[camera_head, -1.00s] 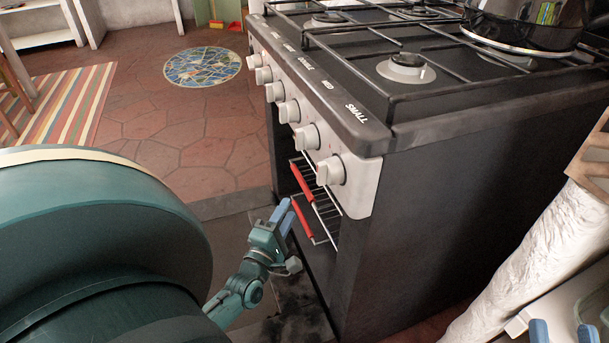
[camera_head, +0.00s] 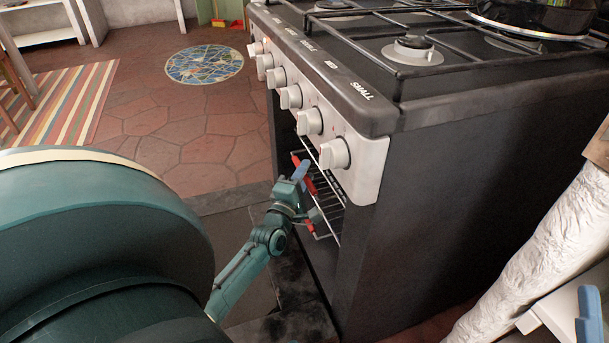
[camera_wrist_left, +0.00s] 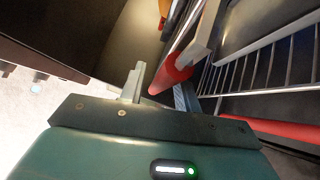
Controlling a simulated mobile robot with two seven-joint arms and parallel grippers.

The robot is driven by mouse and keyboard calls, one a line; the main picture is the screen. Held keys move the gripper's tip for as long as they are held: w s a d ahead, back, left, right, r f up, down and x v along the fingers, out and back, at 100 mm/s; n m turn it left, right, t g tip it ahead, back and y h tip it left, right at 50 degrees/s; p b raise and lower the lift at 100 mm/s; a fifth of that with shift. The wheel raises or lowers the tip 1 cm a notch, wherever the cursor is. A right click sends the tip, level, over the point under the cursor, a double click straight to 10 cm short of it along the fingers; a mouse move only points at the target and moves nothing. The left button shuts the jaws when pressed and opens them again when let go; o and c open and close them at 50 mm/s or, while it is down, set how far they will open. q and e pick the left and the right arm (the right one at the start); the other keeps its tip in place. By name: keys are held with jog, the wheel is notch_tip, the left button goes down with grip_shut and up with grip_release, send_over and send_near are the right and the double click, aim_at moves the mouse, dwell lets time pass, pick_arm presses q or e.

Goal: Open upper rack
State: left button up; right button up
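The oven's upper rack has a red front bar (camera_head: 308,182), seen through the open oven front below the knobs. My left gripper (camera_head: 302,173) is at this bar and partly covers it. In the left wrist view the upper red bar (camera_wrist_left: 178,75) lies between the two fingers, closer to the right one; the gripper (camera_wrist_left: 160,88) looks open. I cannot tell whether a finger touches the bar. A lower rack's red bar (camera_head: 310,228) is just beneath, partly hidden by the gripper.
The dark stove (camera_head: 450,180) has a row of white knobs (camera_head: 309,121) right above the rack opening. A black pot (camera_head: 540,15) stands on top. The tiled floor (camera_head: 185,130) left of the stove is clear, with a round mosaic (camera_head: 204,65) and a striped rug (camera_head: 65,105).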

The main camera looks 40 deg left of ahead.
pick_arm(q)
grip_shut()
jog(key=shift+s, duration=0.1)
dwell(0.3)
